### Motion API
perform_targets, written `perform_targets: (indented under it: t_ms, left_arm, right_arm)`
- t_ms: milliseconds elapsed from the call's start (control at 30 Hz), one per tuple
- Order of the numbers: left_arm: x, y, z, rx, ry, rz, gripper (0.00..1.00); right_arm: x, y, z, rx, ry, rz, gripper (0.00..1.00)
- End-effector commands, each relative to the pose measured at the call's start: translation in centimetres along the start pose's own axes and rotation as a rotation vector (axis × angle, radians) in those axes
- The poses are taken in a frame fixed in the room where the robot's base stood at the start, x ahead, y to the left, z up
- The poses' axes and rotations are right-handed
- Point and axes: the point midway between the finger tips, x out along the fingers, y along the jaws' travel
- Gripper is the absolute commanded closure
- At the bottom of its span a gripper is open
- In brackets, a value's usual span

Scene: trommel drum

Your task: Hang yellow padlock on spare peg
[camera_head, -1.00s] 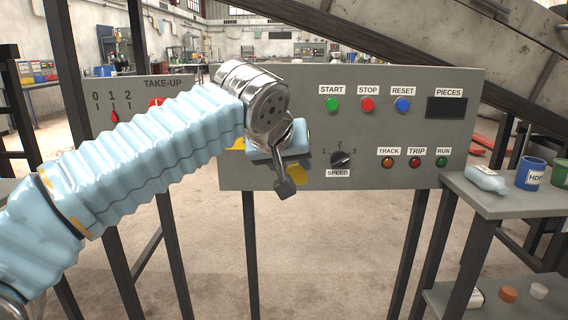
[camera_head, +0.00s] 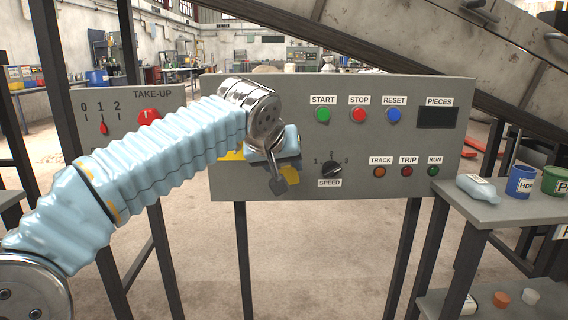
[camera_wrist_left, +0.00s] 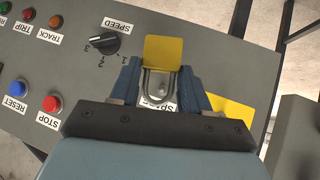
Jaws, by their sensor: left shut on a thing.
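The yellow padlock (camera_head: 292,173) is partly hidden behind my left gripper (camera_head: 281,178) in the head view, in front of the grey control panel. In the left wrist view the padlock's yellow body (camera_wrist_left: 163,52) and grey metal shackle show between the blue fingers of my left gripper (camera_wrist_left: 159,72). The gripper is shut on the padlock. A partly covered label (camera_wrist_left: 158,104) starting "SPA" is on the panel just behind the shackle. The spare peg itself is hidden, so I cannot tell whether the shackle is around it. My right gripper is not in view.
The control panel (camera_head: 400,140) has buttons, lamps and a speed knob (camera_head: 331,168) right of the gripper. A yellow patch (camera_wrist_left: 231,118) is on the panel beside the gripper. A side shelf (camera_head: 500,208) at right holds a bottle (camera_head: 479,188) and a blue cup (camera_head: 520,182).

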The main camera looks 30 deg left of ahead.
Motion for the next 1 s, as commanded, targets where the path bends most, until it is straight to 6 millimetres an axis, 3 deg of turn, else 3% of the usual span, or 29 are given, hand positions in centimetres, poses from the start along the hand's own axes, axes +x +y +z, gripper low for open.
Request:
perform_targets:
  t_ms: [400,1000]
  left_arm:
    - [2.1,-0.6,-1.9,-0.001,0.000,-0.002,0.88]
    - [3.5,-0.9,-2.1,0.000,0.000,-0.001,0.88]
  right_arm:
    - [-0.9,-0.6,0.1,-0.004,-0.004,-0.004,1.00]
    - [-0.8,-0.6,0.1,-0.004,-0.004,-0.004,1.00]
